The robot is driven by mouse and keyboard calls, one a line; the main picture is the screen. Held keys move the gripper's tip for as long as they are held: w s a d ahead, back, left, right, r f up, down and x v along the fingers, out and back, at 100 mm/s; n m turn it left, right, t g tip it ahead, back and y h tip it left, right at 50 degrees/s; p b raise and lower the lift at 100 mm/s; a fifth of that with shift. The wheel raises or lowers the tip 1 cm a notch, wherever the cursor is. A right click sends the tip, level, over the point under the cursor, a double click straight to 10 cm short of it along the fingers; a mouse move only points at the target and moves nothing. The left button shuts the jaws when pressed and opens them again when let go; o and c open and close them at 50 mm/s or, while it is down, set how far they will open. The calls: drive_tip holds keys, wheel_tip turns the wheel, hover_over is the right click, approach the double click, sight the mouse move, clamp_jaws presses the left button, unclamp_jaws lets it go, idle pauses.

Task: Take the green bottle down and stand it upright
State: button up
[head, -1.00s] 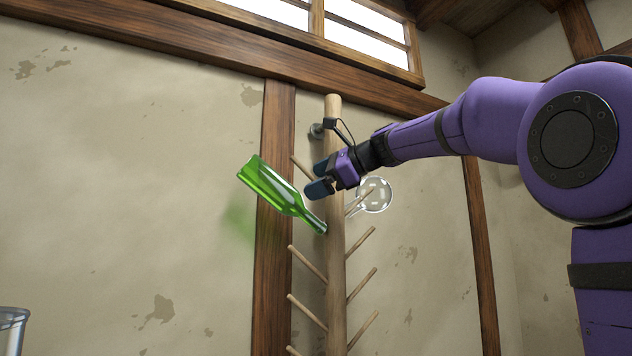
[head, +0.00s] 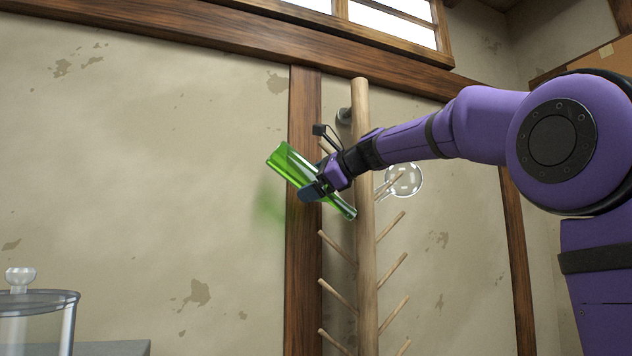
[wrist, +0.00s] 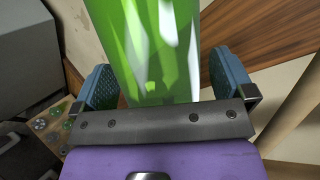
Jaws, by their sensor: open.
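The green bottle (head: 291,163) hangs tilted on a peg of the wooden drying post (head: 364,265), its base up to the left and its neck down to the right at the post. My gripper (head: 318,191) is at the bottle's middle in the head view and hides part of it. In the wrist view the green bottle (wrist: 150,45) fills the space between the two blue finger pads of my gripper (wrist: 158,82). The fingers are open, with a gap showing on the right side of the bottle.
A round clear flask (head: 404,180) hangs on the post's right side. Several bare pegs (head: 338,294) stick out lower down. A lidded glass jar (head: 38,315) stands at the lower left by a grey surface (head: 110,348). The wall is close behind the post.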

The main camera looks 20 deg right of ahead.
drive_tip(key=shift+c, duration=0.2)
drive_tip(key=c, duration=1.1)
drive_tip(key=shift+a+r, duration=1.55)
drive_tip(key=shift+a, duration=0.3)
drive_tip(key=shift+a+r, duration=1.55)
drive_tip(key=shift+a, duration=0.3)
drive_tip(key=shift+a+r, duration=1.55)
drive_tip(key=shift+a, duration=0.3)
drive_tip(key=shift+c, duration=0.2)
drive_tip(key=shift+s, duration=0.1)
